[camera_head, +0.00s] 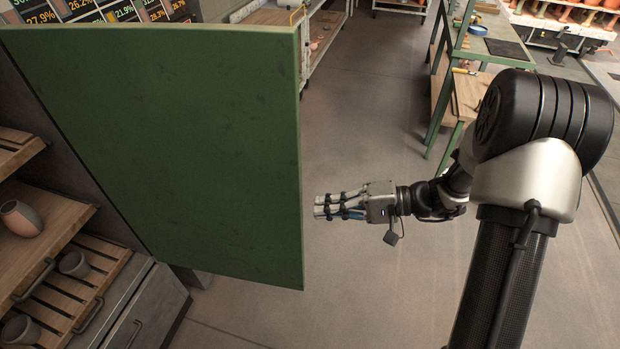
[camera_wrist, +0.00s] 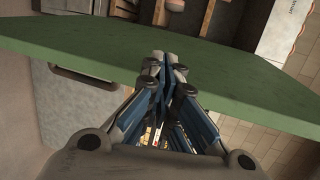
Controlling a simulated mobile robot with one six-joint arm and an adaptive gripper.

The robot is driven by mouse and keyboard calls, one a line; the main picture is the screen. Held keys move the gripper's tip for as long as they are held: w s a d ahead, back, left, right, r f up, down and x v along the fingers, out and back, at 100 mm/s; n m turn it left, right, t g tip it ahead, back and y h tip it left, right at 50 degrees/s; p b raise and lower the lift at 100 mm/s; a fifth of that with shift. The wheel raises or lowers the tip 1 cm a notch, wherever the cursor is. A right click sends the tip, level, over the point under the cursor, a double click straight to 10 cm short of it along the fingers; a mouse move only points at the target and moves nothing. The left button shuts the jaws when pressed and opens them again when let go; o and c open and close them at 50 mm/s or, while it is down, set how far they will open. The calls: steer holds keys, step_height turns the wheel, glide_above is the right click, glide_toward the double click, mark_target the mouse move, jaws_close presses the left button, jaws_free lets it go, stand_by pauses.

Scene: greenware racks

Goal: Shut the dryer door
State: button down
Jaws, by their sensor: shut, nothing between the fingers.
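The dryer door (camera_head: 170,140) is a large green panel standing wide open, out from the dryer at the left. In the wrist view its green edge (camera_wrist: 90,58) crosses the picture, with a dark handle (camera_wrist: 85,80) on the side toward the lower left. The dryer (camera_head: 60,215) has wooden shelves with cups on them. My gripper (camera_head: 318,206) is shut and empty, just right of the door's free edge in the head view. In the wrist view its fingertips (camera_wrist: 165,60) overlap the door edge; I cannot tell whether they touch it.
A cup (camera_head: 20,218) lies tilted on an upper shelf, and smaller cups stand on slatted boards below. A grey drawer unit (camera_head: 145,315) is under the shelves. A green-framed workbench (camera_head: 490,50) stands at the back right. The floor (camera_head: 370,100) between is clear.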

steer(key=w+d+f+m+t, duration=0.4)
steer(key=w+d+f+t, duration=0.25)
steer(key=f, duration=0.35)
steer(key=w+a, duration=0.1)
steer(key=a, duration=0.8)
steer(key=shift+w+f+t+b, duration=0.15)
steer(key=shift+w+t+b, duration=0.2)
steer(key=shift+b, duration=0.1)
steer(key=shift+s, duration=0.1)
